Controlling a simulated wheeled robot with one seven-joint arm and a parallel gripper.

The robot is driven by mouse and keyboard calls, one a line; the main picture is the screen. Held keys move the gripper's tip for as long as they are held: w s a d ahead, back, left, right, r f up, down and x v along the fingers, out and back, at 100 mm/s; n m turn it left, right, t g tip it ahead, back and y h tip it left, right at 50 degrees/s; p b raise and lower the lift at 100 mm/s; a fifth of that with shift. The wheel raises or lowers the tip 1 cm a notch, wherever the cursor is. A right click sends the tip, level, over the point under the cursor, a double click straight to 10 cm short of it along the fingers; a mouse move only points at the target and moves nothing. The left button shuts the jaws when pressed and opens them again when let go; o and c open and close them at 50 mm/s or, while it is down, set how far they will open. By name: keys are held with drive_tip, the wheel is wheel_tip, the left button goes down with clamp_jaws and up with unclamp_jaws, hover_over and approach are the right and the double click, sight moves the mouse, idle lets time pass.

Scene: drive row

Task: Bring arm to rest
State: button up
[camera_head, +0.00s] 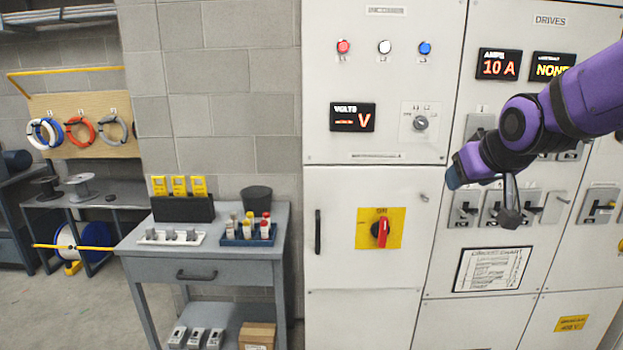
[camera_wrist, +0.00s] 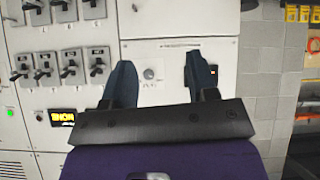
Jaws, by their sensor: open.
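My arm is purple with black joints and reaches in from the right in the head view. My gripper (camera_head: 480,180) is in front of the drive cabinet (camera_head: 370,230), near a row of switch handles. In the wrist view my gripper (camera_wrist: 160,85) shows two dark blue fingers spread apart with nothing between them. A selector knob (camera_wrist: 149,74) on the cabinet face shows beyond the gap. The distance from the fingertips to the panel is hard to tell.
A grey cart (camera_head: 225,270) with yellow meters (camera_head: 180,186) and a blue tray (camera_head: 248,240) stands left of the cabinet. A red switch handle (camera_head: 381,232) sticks out from its yellow plate. Open floor lies at the lower left.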

drive_tip(key=s+d+m+g, duration=0.1)
drive_tip(key=s+g, duration=0.3)
drive_tip(key=s, duration=1.9)
drive_tip(key=shift+d+f+m, duration=0.2)
drive_tip(key=shift+d+m, duration=0.1)
drive_tip(key=shift+d, duration=0.2)
